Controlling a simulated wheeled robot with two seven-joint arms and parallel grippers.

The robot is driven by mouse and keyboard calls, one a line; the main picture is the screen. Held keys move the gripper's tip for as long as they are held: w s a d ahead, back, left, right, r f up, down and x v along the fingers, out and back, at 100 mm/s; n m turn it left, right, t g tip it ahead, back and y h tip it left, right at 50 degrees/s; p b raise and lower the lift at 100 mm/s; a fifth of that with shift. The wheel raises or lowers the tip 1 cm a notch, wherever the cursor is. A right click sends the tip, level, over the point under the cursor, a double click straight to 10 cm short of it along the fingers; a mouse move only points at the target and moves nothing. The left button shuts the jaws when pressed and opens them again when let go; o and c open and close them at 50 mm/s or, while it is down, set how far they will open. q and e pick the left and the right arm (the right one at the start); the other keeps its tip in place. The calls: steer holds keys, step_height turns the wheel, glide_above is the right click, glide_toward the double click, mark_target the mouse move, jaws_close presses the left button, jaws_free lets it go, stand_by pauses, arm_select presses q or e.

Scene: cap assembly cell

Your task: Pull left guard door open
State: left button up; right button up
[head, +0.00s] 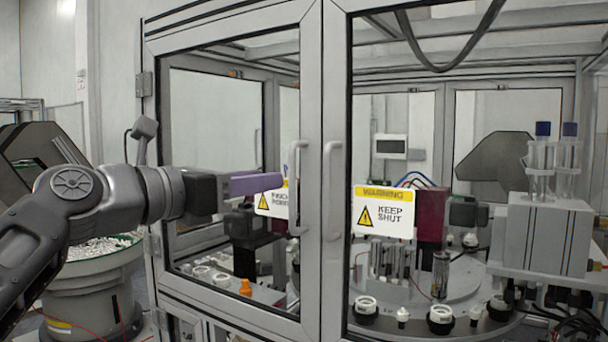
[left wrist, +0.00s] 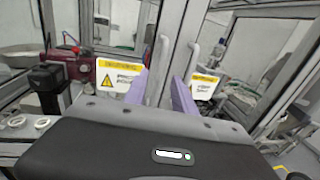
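The left guard door (head: 226,82) is a grey-framed glass panel and looks closed. Its vertical bar handle (head: 297,187) is at its right edge, beside the right door's handle (head: 332,190). My left gripper (head: 270,183) reaches in from the left, with purple fingertips just left of the left door's handle. In the left wrist view, my left gripper (left wrist: 160,92) has its fingers apart; one bar handle (left wrist: 158,70) appears between them in the picture, and another (left wrist: 192,62) beyond the right finger. I see no contact. My right gripper is out of view.
The right guard door (head: 365,40) carries a "keep shut" warning sign (head: 383,210). Behind the glass are a rotary table (head: 470,270) and several machine parts. A round feeder bowl (head: 95,285) stands left of the enclosure, below my left arm.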

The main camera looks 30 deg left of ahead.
arm_select(q)
steer(key=w, duration=0.2)
steer(key=w+d+p, duration=0.1)
steer(key=w, duration=0.4)
steer(key=shift+w+d+p, duration=0.15)
steer(key=shift+w+p, duration=0.15)
steer(key=shift+p, duration=0.1)
jaws_close()
stand_by(1.3)
